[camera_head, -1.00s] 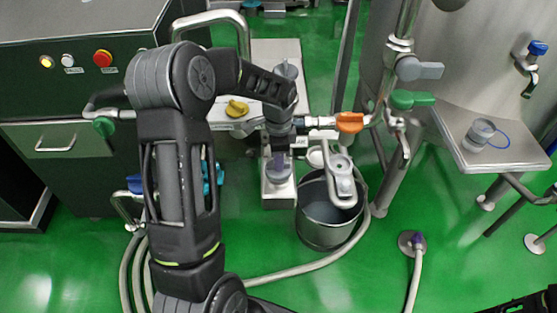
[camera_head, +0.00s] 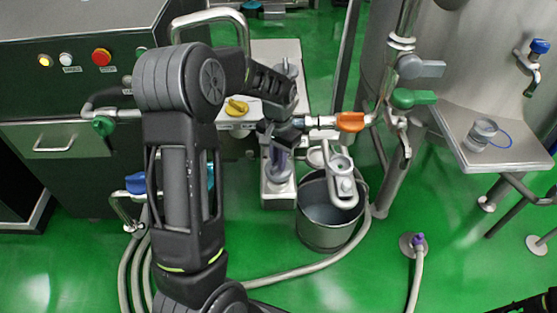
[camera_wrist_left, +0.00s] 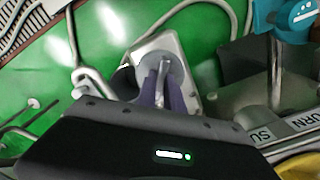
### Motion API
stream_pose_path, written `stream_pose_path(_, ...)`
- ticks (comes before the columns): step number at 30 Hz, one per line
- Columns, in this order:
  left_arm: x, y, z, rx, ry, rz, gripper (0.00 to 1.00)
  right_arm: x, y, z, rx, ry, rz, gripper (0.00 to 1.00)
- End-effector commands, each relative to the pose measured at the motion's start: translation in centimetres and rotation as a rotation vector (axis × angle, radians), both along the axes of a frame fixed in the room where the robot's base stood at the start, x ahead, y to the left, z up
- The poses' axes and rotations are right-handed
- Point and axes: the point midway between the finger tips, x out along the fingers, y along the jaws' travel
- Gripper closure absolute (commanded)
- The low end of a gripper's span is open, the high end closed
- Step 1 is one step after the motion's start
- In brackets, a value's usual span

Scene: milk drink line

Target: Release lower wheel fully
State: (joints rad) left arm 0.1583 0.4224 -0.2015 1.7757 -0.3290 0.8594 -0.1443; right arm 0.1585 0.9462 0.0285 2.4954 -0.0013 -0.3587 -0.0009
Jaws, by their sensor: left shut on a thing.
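The lower wheel (camera_head: 279,174) is a small grey round part on top of a pale metal block low on the floor, in the middle of the head view. My left gripper (camera_head: 279,160) reaches down to it with purple-grey fingers, shut on it. In the left wrist view the fingers (camera_wrist_left: 163,92) stand on both sides of a thin metal piece of the wheel (camera_wrist_left: 157,63), above the pale block. The fingers and my arm hide part of the wheel, and its turn angle cannot be told.
A steel bucket (camera_head: 330,222) stands just right of the block. A pipe with an orange-handled valve (camera_head: 351,121) runs close above. A yellow knob (camera_head: 236,107) is on the pale cabinet. A hose (camera_head: 300,272) curves over the green floor.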

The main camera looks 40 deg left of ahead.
Motion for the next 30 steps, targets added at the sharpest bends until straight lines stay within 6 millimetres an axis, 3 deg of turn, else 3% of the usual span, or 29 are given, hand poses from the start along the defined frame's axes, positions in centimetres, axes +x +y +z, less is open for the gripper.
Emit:
stream_pose_path(18,0.01,0.01,0.06,0.000,0.000,0.540,1.00,0.00,0.00,0.38,0.000,0.000,0.000,0.64)
stream_pose_path(30,-0.02,0.03,0.01,0.001,0.000,0.673,1.00,0.00,0.01,0.53,0.000,0.000,0.000,0.64)
